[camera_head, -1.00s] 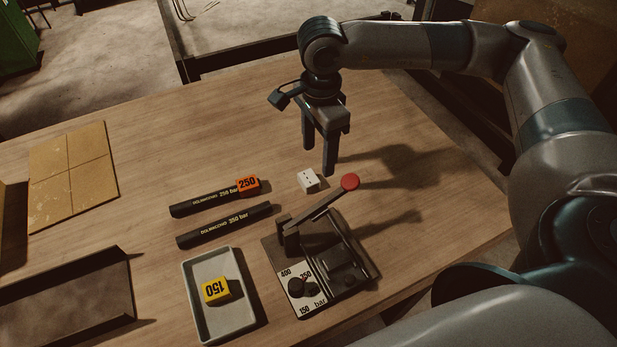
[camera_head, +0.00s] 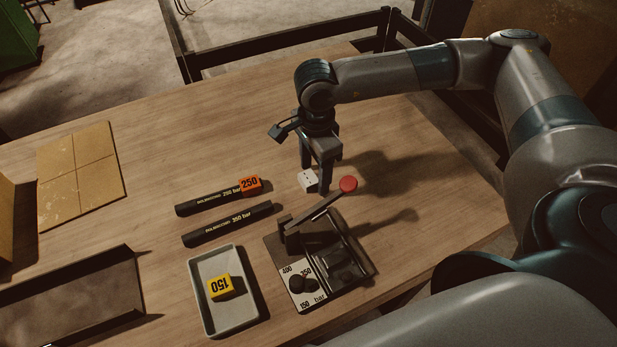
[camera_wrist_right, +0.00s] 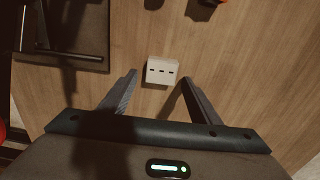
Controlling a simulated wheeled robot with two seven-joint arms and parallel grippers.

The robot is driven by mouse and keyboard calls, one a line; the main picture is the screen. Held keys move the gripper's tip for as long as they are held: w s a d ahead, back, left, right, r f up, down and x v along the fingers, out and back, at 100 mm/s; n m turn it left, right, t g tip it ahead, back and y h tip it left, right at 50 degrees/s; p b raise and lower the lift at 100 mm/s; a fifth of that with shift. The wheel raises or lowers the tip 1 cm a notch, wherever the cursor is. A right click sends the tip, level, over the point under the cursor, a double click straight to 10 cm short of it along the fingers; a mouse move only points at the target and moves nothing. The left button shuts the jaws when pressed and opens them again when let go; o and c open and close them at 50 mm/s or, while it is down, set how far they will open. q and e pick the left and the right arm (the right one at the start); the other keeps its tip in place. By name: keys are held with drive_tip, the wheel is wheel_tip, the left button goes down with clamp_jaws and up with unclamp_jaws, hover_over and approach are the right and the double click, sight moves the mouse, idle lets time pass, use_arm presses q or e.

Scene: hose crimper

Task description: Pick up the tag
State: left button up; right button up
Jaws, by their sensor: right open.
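A small white block-shaped tag (camera_head: 308,182) with dark marks lies on the wooden table, behind the crimper. An orange tag (camera_head: 250,184) marked 250 sits at the end of a black hose, and a yellow tag (camera_head: 221,286) marked 150 lies in a grey tray. My right gripper (camera_head: 315,179) is open and empty, pointing down at the white tag. In the right wrist view, the white tag (camera_wrist_right: 162,71) appears between and just beyond the open fingertips (camera_wrist_right: 158,79); no contact is visible. My left gripper is not in view.
The crimper (camera_head: 330,262) with its red-knobbed lever (camera_head: 348,184) stands close to the white tag. Two black hoses, 250 bar (camera_head: 208,204) and 350 bar (camera_head: 228,224), lie to its left. The grey tray (camera_head: 206,317) is in front. The table behind the tag is clear.

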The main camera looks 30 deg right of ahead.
drive_tip(key=c, duration=1.1)
drive_tip(key=shift+r+b, duration=0.45)
drive_tip(key=shift+r, duration=0.05)
drive_tip(key=r, duration=0.1)
drive_tip(key=r+b, duration=0.2)
drive_tip(key=shift+s+d+r, duration=0.1)
drive_tip(key=shift+s+d, duration=0.1)
drive_tip(key=shift+s, duration=0.1)
use_arm(q)
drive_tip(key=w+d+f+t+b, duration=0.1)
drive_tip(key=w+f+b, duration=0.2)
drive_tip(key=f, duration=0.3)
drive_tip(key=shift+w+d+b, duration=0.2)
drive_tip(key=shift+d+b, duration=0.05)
drive_tip(key=shift+b, duration=0.25)
use_arm(e)
drive_tip(key=s+d+r, duration=0.6)
drive_tip(key=s, duration=0.3)
drive_tip(key=shift+d+r, duration=0.2)
drive_tip(key=shift+r, duration=0.2)
